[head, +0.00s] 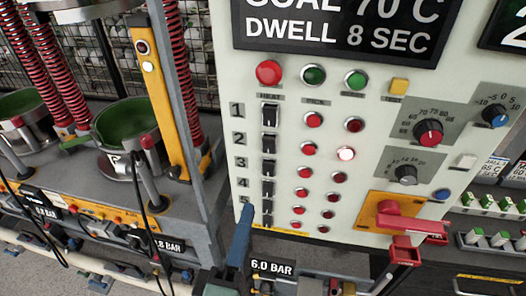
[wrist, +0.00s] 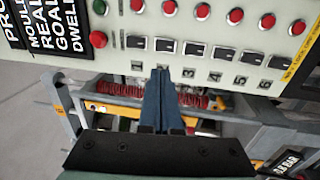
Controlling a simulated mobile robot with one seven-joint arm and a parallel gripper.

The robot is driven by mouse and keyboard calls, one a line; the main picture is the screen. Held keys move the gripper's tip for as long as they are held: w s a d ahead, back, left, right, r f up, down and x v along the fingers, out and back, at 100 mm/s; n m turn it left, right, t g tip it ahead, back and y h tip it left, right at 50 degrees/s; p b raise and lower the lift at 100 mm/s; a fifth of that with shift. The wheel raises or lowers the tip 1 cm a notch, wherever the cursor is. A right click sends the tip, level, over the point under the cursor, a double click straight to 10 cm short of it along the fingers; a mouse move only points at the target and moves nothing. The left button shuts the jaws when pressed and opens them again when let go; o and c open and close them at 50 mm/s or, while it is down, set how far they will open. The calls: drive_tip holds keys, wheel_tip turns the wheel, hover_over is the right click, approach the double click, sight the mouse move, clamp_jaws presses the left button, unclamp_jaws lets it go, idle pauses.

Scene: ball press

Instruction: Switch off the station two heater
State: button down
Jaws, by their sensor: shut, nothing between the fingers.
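The station two heater switch (head: 269,142) is the second black rocker down the HEAT column, beside the number 2. In the wrist view the panel is turned, and this switch (wrist: 165,45) is second from the left in the row. I cannot tell which way its rocker is set. My gripper (wrist: 167,70) is shut and empty, its blue fingertips just below that switch in the picture and covering its number. Contact cannot be told. In the head view my gripper (head: 248,210) shows at the panel's lower left. A row-two lamp (head: 346,154) glows bright.
The other heater switches, such as switch one (head: 270,113) and switch three (head: 268,165), sit close above and below. A red mushroom button (head: 268,73) is above the column. A red handle (head: 400,220) juts out at lower right. Press machinery (head: 130,150) stands left.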

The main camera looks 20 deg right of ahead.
sight(267, 142)
drive_tip(key=p+x, duration=0.2)
drive_tip(key=x, duration=0.4)
drive_tip(key=p+x, duration=0.3)
drive_tip(key=x, duration=0.3)
drive_tip(key=shift+r, duration=0.2)
drive_tip(key=shift+w+d+p, duration=0.4)
drive_tip(key=shift+w, duration=0.2)
drive_tip(key=shift+f, duration=0.1)
drive_tip(key=shift+w+d+b, duration=0.15)
drive_tip(key=shift+w+b, duration=0.05)
drive_tip(key=shift+b, duration=0.15)
drive_tip(key=shift+r, duration=0.65)
drive_tip(key=shift+s, duration=0.1)
